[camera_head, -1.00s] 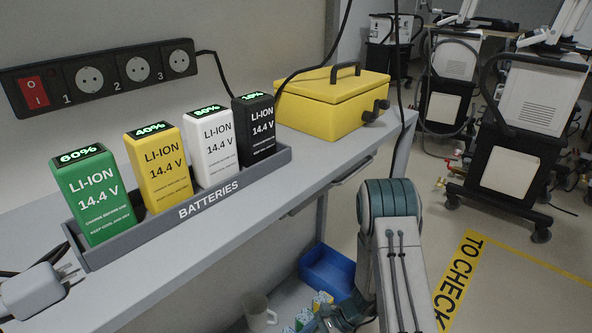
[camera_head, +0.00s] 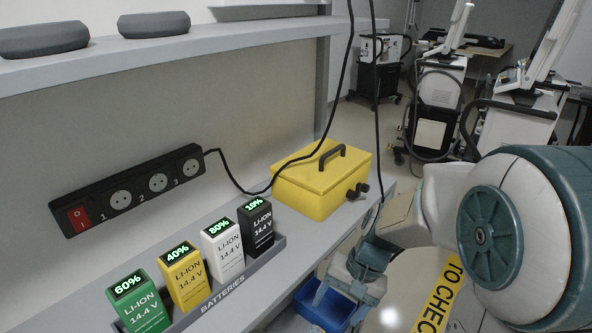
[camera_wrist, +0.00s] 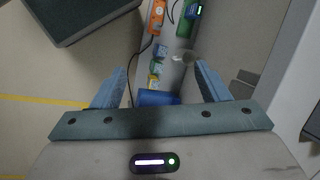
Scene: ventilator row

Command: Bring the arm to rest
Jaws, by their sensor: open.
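My gripper (camera_wrist: 160,92) shows in the wrist view with its two blue-grey fingers spread wide and nothing between them. It hangs above the floor and points down past a lower surface that carries small items and a blue bin (camera_wrist: 158,97). In the head view my arm fills the right side, bent in front of the shelf end.
A battery tray (camera_head: 225,297) holds green, yellow, white and black batteries on the shelf. A yellow case (camera_head: 318,185) and a power strip (camera_head: 125,192) are nearby. The blue bin (camera_head: 318,308) is below. Ventilator carts (camera_head: 435,115) stand behind, with floor around them.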

